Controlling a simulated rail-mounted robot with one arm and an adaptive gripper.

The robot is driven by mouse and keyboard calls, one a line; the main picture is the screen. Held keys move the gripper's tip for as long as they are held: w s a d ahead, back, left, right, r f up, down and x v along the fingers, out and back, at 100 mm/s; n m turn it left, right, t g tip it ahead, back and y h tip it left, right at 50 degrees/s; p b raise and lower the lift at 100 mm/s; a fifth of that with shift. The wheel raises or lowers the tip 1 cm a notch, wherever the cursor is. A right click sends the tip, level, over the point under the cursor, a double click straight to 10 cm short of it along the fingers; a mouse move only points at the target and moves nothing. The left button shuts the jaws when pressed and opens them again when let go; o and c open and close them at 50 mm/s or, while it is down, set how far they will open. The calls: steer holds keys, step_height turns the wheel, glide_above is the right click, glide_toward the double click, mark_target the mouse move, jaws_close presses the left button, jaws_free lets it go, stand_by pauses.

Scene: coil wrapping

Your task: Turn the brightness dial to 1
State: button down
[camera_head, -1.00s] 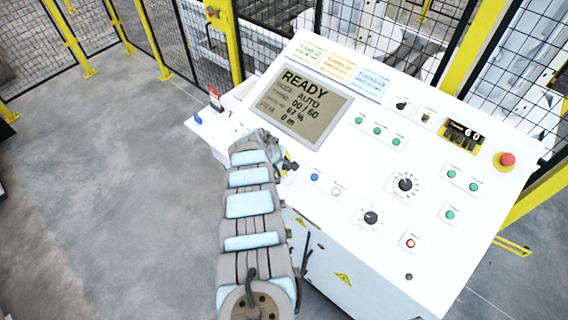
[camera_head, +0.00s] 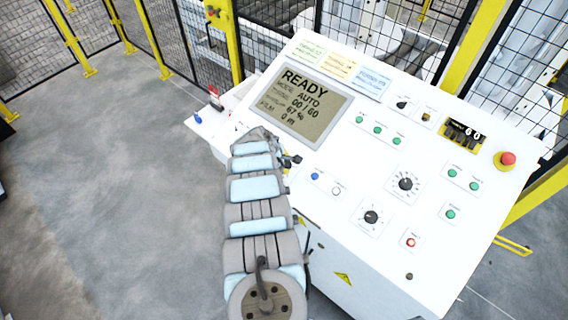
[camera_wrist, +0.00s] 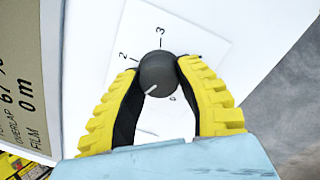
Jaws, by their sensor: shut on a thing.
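A small dark round dial (camera_wrist: 158,70) with a white pointer line sits on a white label plate in the wrist view. The printed numbers 2, 3 and 0 show around it; the 1 cannot be seen. The pointer faces down and slightly left, on the side between the 2 and the 0. My gripper (camera_wrist: 157,80) has its two yellow-backed fingers closed on the dial from both sides. In the head view my arm hides the dial at the panel's left edge, below the display (camera_head: 300,105).
The white sloped panel (camera_head: 330,215) carries a blue button (camera_head: 314,177), two larger dials (camera_head: 405,184) (camera_head: 371,217), several green buttons and a red emergency stop (camera_head: 507,159). Yellow-framed mesh fencing stands behind. Open grey floor (camera_head: 110,200) lies to the left.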

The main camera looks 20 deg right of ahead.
steer(key=shift+f, duration=0.1)
steer(key=c, duration=0.6)
jaws_free()
